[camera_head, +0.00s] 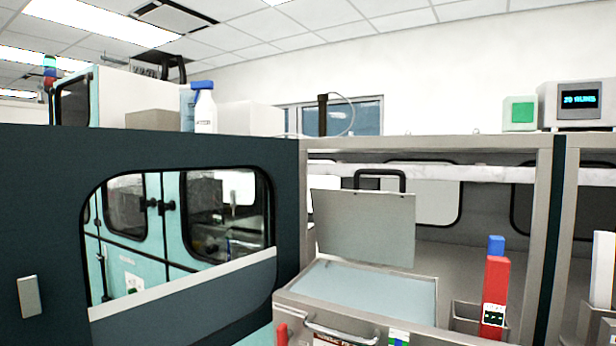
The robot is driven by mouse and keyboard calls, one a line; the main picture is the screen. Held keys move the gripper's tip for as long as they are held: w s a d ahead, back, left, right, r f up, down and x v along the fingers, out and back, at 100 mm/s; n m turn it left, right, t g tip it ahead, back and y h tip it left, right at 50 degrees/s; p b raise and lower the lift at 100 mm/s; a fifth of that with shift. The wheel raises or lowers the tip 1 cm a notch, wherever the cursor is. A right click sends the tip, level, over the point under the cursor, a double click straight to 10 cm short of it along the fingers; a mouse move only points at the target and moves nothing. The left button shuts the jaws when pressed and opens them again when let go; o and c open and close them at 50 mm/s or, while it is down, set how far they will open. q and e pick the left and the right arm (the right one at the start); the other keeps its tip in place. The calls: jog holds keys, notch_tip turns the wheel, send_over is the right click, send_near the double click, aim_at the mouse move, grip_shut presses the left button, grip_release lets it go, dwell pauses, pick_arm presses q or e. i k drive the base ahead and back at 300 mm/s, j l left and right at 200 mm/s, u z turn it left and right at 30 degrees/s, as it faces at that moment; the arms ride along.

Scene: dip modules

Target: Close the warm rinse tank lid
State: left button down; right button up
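The warm rinse tank (290,290) appears to be the metal basin at the lower middle, with pale blue-grey liquid (370,290) inside. Its grey lid (365,228) stands raised, nearly upright, at the back of the basin. A black handle (380,176) sits on the lid's top edge. A metal bar handle (342,332) is on the tank's front. Neither of my grippers shows in the head view. I cannot read a label naming the tank.
A red device with a blue top (496,285) stands right of the tank beside a small metal holder (465,318). A metal frame post (545,230) rises on the right. A dark panel with a window (50,200) fills the left. A blue-capped bottle (205,110) stands above it.

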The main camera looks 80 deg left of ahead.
aim_at(375, 227)
jog(key=u, duration=2.05)
